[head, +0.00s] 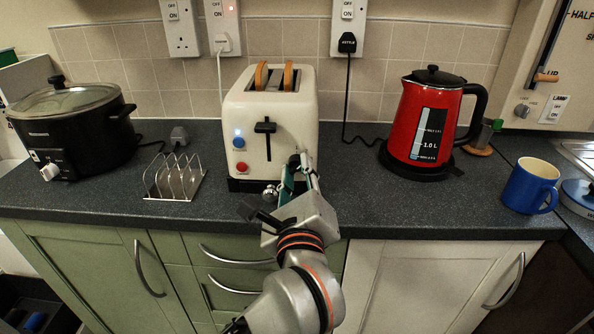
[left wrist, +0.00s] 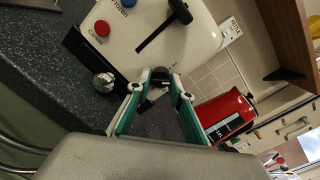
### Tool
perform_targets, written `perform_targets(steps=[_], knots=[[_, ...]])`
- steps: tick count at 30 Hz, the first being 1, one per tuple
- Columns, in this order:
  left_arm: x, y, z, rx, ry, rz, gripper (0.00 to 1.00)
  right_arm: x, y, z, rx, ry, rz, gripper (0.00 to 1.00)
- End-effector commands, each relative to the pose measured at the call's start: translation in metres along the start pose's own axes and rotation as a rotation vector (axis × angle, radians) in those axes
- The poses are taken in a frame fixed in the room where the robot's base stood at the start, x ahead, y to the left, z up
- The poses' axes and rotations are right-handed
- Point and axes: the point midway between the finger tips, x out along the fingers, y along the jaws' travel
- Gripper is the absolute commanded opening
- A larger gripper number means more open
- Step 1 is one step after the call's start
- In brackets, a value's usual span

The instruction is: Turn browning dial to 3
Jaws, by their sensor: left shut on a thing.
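A cream toaster (head: 283,136) stands on the counter, with two bread slices (head: 274,76) showing in its slots. Its black lever (head: 265,128) is on the front, left of my left gripper. My left gripper (head: 299,164) is at the lower right of the toaster's front, its teal fingers pointing at it. In the left wrist view the fingertips are shut on the dark browning dial (left wrist: 161,74), one on each side. The dial's scale and setting cannot be read, and the gripper hides most of it in the head view. My right gripper is not in view.
A blue button (head: 239,142) and a red button (head: 242,167) sit left of the lever. A shiny round object (head: 270,191) is close by my gripper. A toast rack (head: 175,178) and black slow cooker (head: 73,128) stand left; a red kettle (head: 424,120) and blue mug (head: 530,185) stand right.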

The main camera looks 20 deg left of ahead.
Motion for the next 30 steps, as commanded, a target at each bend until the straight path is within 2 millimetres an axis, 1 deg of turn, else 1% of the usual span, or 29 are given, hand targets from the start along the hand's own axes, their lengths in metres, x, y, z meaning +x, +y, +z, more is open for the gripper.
perform_targets(steps=[5, 10, 14, 18, 25, 30], knots=[[0.0, -0.001, 0.002, 0.076, -0.006, -0.004, 0.0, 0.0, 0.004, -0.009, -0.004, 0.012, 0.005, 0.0], [0.0, -0.001, 0.003, 0.198, -0.015, -0.01, 0.0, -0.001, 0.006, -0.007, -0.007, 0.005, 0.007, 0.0], [0.0, -0.001, 0.003, 0.304, -0.021, -0.015, 0.0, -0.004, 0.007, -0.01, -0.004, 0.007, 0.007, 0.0], [0.0, -0.001, 0.004, 0.415, -0.028, -0.02, 0.0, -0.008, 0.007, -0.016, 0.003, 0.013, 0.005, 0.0], [0.0, 0.0, 0.003, 0.56, -0.035, -0.026, 0.0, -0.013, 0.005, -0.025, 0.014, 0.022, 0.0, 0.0], [0.001, 0.0, 0.002, 0.631, -0.039, -0.03, 0.0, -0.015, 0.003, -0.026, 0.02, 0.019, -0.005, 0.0]])
